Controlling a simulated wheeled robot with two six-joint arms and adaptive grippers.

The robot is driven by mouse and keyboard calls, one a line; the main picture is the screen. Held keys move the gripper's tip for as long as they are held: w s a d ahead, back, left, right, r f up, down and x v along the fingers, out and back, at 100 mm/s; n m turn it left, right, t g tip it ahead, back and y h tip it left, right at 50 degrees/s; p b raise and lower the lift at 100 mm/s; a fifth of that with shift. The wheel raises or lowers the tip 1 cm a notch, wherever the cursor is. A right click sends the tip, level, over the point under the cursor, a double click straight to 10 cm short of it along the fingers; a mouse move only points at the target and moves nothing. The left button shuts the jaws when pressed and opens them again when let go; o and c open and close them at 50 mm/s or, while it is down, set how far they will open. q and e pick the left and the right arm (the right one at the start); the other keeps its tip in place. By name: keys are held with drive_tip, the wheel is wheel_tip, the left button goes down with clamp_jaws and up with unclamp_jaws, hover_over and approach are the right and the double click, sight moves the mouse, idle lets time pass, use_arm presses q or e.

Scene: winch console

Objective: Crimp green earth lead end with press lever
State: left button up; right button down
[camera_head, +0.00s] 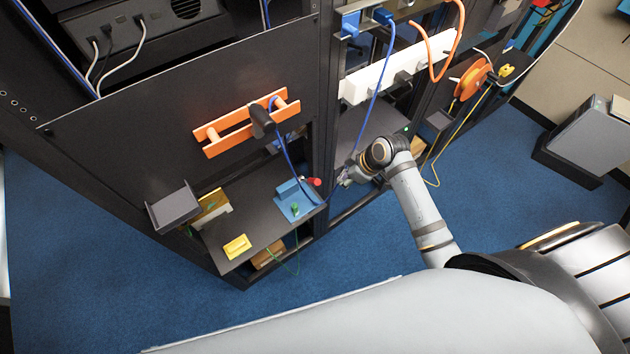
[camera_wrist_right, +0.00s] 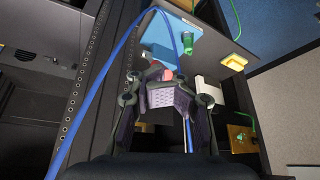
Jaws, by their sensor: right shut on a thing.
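The blue press (camera_head: 293,199) sits at the right end of a dark shelf, with its red-tipped lever (camera_head: 314,181) on the far right side. The green lead end (camera_head: 295,209) stands at the press; it also shows in the right wrist view (camera_wrist_right: 187,44). A green wire hangs below the shelf. My right gripper (camera_head: 344,178) is just right of the press, apart from the red tip in the head view. It is shut; a blue lead (camera_head: 373,100) runs down to it and seems held, though the fingers hide the grip. My left gripper is out of view.
A yellow block (camera_head: 237,246) lies on the shelf (camera_head: 222,234). An orange rail (camera_head: 228,134) with a black hook and another blue cable is on the panel above. A white strip (camera_head: 398,68) is higher right. Blue floor (camera_head: 480,170) is free at right.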

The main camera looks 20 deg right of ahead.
drive_tip(key=shift+v, duration=1.7)
drive_tip(key=s+d+f+m+h+b, duration=0.1)
drive_tip(key=s+d+f+m+b, duration=0.15)
drive_tip(key=f, duration=0.75)
drive_tip(key=s+d+f+m+h+b, duration=0.1)
drive_tip(key=s+d+f+m, duration=0.15)
drive_tip(key=f, duration=0.85)
drive_tip(key=s+d+f+m+h+b, duration=0.1)
drive_tip(key=s+d+f+m+b, duration=0.15)
drive_tip(key=f, duration=0.75)
drive_tip(key=s+f+m+g+b, duration=0.1)
drive_tip(key=s+f, duration=0.8)
drive_tip(key=s, duration=0.4)
drive_tip(key=s+a+f+g+h+b, duration=0.1)
drive_tip(key=s+f+b, duration=0.1)
drive_tip(key=s+f, duration=0.8)
drive_tip(key=s, duration=0.4)
drive_tip(key=shift+s+m+h, duration=0.2)
drive_tip(key=shift+m+h, duration=0.1)
drive_tip(key=shift+m, duration=0.05)
drive_tip(key=shift+a, duration=0.1)
